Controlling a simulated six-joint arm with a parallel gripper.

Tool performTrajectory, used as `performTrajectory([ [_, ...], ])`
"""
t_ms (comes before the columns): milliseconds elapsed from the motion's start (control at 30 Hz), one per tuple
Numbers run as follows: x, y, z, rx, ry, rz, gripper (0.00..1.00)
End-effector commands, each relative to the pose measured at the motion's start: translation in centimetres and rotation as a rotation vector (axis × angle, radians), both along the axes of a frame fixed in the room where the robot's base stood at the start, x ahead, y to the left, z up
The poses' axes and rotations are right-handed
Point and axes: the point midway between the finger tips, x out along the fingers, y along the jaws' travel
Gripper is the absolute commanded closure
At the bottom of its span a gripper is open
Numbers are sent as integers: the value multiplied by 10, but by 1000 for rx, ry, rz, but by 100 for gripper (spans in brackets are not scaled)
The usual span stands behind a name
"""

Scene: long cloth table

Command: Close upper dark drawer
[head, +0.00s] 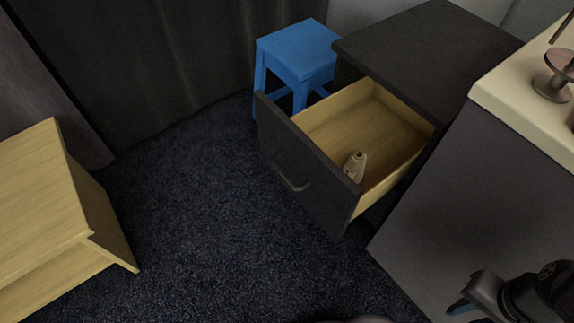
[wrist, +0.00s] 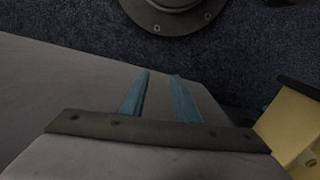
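The upper dark drawer (head: 310,170) is pulled far out of the dark cabinet (head: 430,45). Its front is dark with a curved handle (head: 293,180), and its inside is pale wood. A small beige bottle-like object (head: 355,166) stands inside near the front. My gripper (wrist: 160,75) shows two blue fingers with a gap between them and nothing held. In the head view only part of it shows at the bottom right, below and right of the drawer, apart from it. A corner of the drawer (wrist: 287,128) shows at the right of the wrist view.
A grey-sided table (head: 475,180) with a cream top stands right of the drawer, close to my gripper. A blue stool (head: 298,50) stands behind the drawer. A wooden cabinet (head: 50,200) is at the left. Dark carpet (head: 200,220) between them is clear.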

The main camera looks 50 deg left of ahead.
Motion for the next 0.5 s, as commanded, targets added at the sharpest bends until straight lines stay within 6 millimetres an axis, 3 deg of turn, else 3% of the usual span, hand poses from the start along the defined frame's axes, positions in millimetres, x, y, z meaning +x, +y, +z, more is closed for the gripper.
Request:
performTrajectory([
  [33, 3, 14, 14, -3, 10, 61, 72],
  [267, 5, 94, 48, -35, 53, 390, 72],
  [500, -28, 186, 74, -83, 88, 753, 72],
])
